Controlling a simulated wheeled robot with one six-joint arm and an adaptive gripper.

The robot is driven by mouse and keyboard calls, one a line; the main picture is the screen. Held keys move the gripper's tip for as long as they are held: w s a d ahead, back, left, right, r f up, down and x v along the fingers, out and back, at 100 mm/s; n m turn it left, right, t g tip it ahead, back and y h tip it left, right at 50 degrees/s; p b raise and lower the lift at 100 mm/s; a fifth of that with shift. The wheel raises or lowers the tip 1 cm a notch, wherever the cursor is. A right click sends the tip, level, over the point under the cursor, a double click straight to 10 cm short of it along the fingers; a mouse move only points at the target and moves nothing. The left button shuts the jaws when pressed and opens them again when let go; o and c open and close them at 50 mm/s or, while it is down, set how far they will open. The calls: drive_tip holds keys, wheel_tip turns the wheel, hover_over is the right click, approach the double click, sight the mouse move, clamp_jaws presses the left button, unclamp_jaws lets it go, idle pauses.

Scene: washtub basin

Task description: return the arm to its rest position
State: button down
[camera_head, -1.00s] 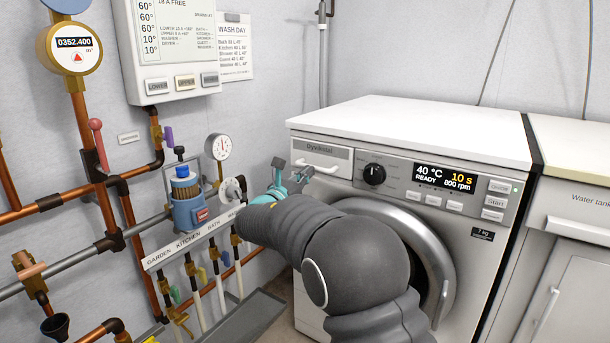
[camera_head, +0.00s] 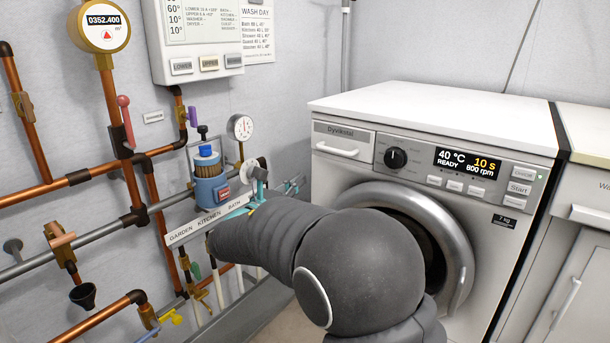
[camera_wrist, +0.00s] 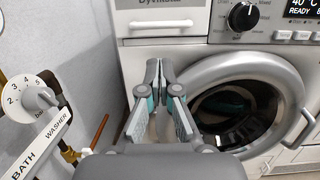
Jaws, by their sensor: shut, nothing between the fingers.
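My gripper (camera_wrist: 160,75) is shut and empty in the wrist view. Its two grey fingers with teal pads point at the front of the washing machine, left of the round door. In the head view my dark grey arm (camera_head: 350,255) reaches from the lower right toward the pipework. There the gripper is partly hidden behind the arm, close to the labelled valve rail (camera_head: 205,222). I cannot tell from that view whether it touches anything.
The washing machine (camera_head: 430,105) stands right of the gripper, its door (camera_wrist: 240,105) shut. A numbered dial (camera_wrist: 30,97) is at the left of the wrist view. Copper pipes, a blue filter unit (camera_head: 208,180) and a pressure gauge (camera_head: 240,127) crowd the left wall.

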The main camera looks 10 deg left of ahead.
drive_tip(key=s+d+f+m+g, duration=0.2)
drive_tip(key=f+m+g, duration=0.1)
drive_tip(key=f, duration=0.3)
drive_tip(key=s+d+f+m+g, duration=0.2)
drive_tip(key=f+m, duration=0.1)
drive_tip(key=f, duration=0.2)
drive_tip(key=s+d+f+m+g+y, duration=0.1)
drive_tip(key=s+d+f+m+g, duration=0.3)
drive_tip(key=s+d+m+g, duration=0.45)
drive_tip(key=s+d+r+m+y+p, duration=0.2)
drive_tip(key=s+d+r+m, duration=0.3)
drive_tip(key=s+d+m, duration=0.3)
drive_tip(key=s+d+r+m+y+p, duration=0.2)
drive_tip(key=s+d+r+m+y, duration=0.3)
drive_tip(key=s+d+m, duration=0.3)
drive_tip(key=s+d, duration=0.4)
drive_tip(key=s, duration=0.3)
drive_tip(key=shift+s+d+m+t, duration=0.2)
drive_tip(key=shift+d+m+t, duration=0.15)
